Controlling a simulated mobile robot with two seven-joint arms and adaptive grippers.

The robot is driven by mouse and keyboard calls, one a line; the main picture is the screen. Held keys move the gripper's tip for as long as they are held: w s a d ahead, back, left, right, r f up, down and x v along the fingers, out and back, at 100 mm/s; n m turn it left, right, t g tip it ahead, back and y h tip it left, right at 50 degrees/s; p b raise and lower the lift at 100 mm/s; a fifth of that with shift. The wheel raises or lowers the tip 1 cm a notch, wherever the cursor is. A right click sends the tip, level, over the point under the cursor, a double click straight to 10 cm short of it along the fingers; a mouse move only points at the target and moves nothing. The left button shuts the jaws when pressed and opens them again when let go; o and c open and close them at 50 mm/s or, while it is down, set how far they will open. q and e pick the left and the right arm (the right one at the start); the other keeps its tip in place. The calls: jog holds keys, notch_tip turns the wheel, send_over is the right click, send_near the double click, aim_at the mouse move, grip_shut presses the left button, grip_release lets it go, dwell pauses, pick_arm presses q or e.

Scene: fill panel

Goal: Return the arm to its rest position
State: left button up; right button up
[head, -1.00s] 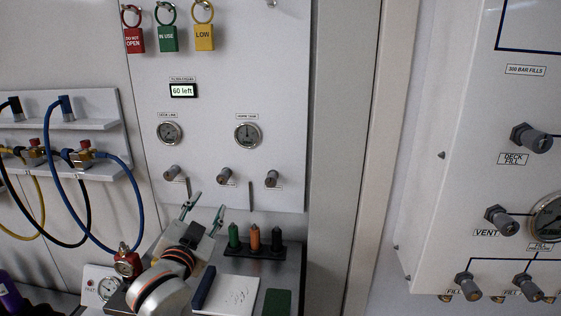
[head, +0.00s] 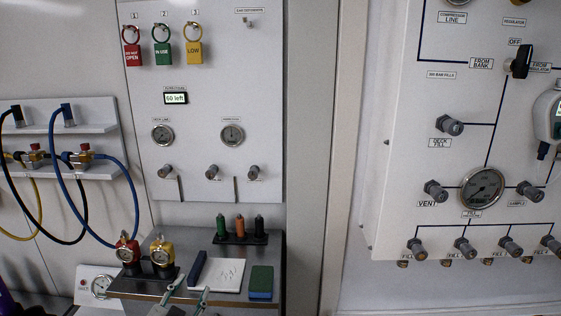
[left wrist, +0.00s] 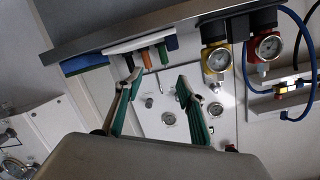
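My left gripper (head: 192,290) shows at the bottom edge of the head view, only its fingertips in sight. They are apart with nothing between them, in front of the grey bench (head: 218,308). In the left wrist view the two green-padded fingers of the gripper (left wrist: 160,77) stand spread and empty, and most of the arm is out of the head view. My right gripper is in neither view.
The bench holds red (head: 126,252) and yellow (head: 161,254) gauges, a white notepad (head: 218,274), a green-blue block (head: 261,282) and a marker stand (head: 240,238). Hoses (head: 128,190) hang at left. A valve panel (head: 400,180) stands at right.

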pick_arm(q)
jog(key=s+f+n+g+h, duration=0.1)
jog(key=s+f+g, duration=0.4)
jog(key=s+f, duration=2.1)
notch_tip(320, 180, down, 2)
jog(key=shift+s+f+n, duration=0.15)
jog(key=shift+f+n, duration=0.05)
jog(key=shift+n, duration=0.3)
jog(key=shift+a, duration=0.1)
